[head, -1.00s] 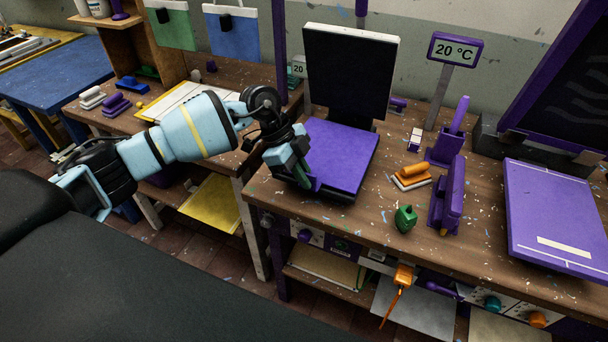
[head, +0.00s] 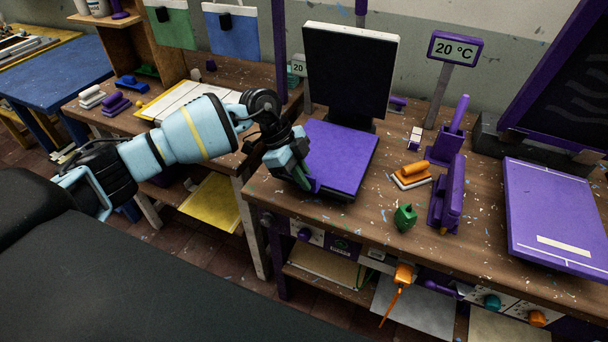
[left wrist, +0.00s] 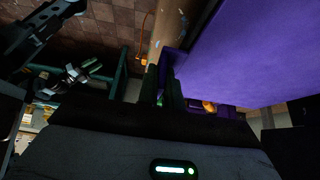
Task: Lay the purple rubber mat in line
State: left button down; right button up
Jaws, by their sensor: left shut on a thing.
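The purple rubber mat (head: 343,156) lies on the dark base of the hinged screen, below its raised black panel (head: 348,70). My left gripper (head: 305,184) is at the mat's near left corner, shut on the mat's edge. In the left wrist view the mat (left wrist: 255,55) fills the upper right, and the fingers (left wrist: 167,88) meet a purple part at its edge. The fingertips are partly hidden in the head view. My right gripper is not in view.
A large purple board (head: 558,205) lies further right. A temperature sign (head: 455,49) stands at the back.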

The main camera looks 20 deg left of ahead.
pick_arm(q)
jog(key=c, duration=1.5)
grip_release()
jog(key=shift+c, duration=0.3)
jog(key=shift+r, duration=3.5)
